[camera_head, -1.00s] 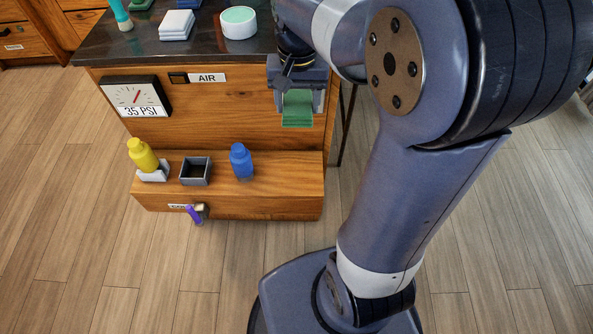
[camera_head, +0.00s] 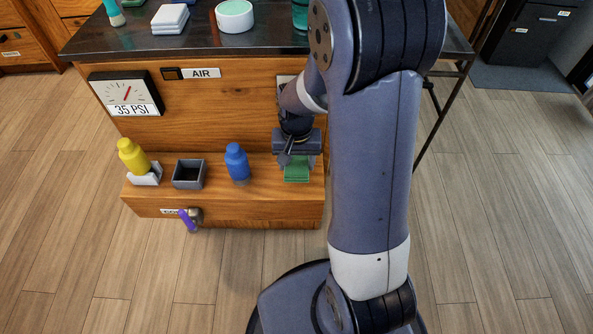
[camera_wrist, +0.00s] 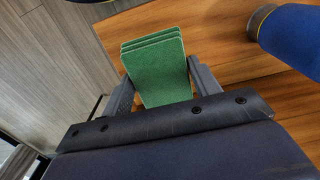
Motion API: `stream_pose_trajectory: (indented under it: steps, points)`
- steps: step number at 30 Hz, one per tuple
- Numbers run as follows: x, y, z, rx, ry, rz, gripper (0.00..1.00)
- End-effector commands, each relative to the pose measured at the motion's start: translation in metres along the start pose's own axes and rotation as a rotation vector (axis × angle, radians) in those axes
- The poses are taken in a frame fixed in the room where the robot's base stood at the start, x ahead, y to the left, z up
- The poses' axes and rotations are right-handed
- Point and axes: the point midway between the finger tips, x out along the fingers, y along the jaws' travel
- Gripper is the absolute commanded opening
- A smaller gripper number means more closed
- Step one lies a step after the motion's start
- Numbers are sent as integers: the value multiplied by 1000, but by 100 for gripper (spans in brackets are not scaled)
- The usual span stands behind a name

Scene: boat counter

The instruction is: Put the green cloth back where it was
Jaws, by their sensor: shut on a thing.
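The green cloth (camera_head: 297,170) is a folded, layered pad. My gripper (camera_head: 296,160) is shut on it, over the right end of the low wooden shelf and to the right of the blue bottle. In the wrist view the cloth (camera_wrist: 155,72) stands out between the two fingers (camera_wrist: 158,88), with the wooden shelf top behind it. I cannot tell whether the cloth touches the shelf.
On the shelf (camera_head: 240,208) stand a blue bottle (camera_head: 237,163), an empty dark square holder (camera_head: 189,174) and a yellow bottle (camera_head: 132,156) in a white holder. A purple-handled valve (camera_head: 188,220) juts from its front. The dark counter (camera_head: 200,42) holds white pads (camera_head: 170,18) and a round container (camera_head: 234,16).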

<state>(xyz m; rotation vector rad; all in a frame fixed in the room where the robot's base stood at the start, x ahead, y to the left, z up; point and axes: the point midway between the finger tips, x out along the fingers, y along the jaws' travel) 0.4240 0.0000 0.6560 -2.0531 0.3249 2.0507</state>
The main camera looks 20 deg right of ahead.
Motion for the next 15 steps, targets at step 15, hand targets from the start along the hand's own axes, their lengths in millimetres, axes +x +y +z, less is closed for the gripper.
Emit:
stream_pose_trajectory:
  steps: [15]
  points:
    - [38, 0, 0, 0, 0, 0, 37]
